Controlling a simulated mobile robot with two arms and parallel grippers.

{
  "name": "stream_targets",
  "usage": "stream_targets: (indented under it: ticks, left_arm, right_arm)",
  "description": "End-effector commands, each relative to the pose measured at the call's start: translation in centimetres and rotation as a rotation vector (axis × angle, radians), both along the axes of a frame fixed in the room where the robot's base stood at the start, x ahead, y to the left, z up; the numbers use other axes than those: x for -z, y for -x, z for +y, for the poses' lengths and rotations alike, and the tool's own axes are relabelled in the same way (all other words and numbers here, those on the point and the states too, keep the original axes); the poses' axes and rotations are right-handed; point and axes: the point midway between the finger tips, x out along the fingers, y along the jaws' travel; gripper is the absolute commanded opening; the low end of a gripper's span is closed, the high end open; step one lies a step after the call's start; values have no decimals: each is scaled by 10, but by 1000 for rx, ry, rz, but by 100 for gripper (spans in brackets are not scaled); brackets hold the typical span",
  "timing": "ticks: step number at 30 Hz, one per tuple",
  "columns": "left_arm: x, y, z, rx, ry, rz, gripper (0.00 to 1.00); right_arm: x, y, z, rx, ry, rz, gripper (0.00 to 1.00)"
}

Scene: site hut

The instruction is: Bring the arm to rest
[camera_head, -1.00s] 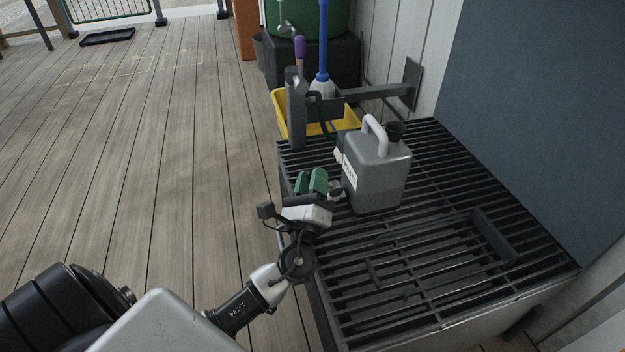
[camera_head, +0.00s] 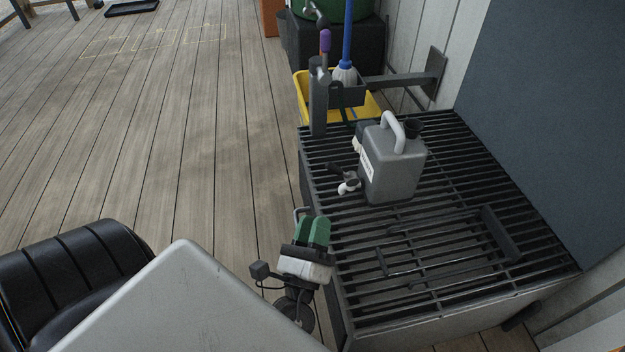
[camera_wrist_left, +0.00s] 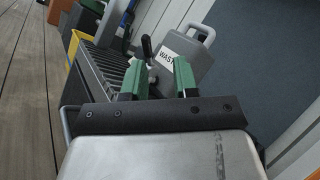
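My left gripper (camera_head: 312,231), with green fingers, hangs over the near left edge of the black slatted grate. In the left wrist view its two fingers (camera_wrist_left: 159,78) stand apart with nothing between them, so it is open and empty. The grey canister (camera_head: 394,170) stands upright on the grate beyond the gripper, clear of it. It has a pale handle, a small tap (camera_head: 348,182) on its left side and a white label, partly readable as "WAS", in the left wrist view (camera_wrist_left: 172,57). My right gripper is not in view.
The slatted grate (camera_head: 458,205) has low black bars on its near part. Behind it are a yellow tub (camera_head: 302,92), a dark grey post-like object (camera_head: 318,105) and a blue-handled brush (camera_head: 347,40). A dark wall panel (camera_head: 545,120) bounds the right. The wooden floor (camera_head: 190,130) at left is open.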

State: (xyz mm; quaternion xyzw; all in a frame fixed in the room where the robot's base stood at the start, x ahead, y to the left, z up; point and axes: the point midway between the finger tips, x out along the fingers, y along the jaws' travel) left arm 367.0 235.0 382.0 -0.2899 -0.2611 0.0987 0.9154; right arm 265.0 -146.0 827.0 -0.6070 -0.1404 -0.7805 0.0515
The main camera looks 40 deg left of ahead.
Motion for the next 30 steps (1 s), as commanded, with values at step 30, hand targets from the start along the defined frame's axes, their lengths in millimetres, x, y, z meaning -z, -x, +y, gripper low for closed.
stream_targets:
  ticks: [30]
  left_arm:
    - [-19,-26,-42,327,454,210,29]
  right_arm:
    - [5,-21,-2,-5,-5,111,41]
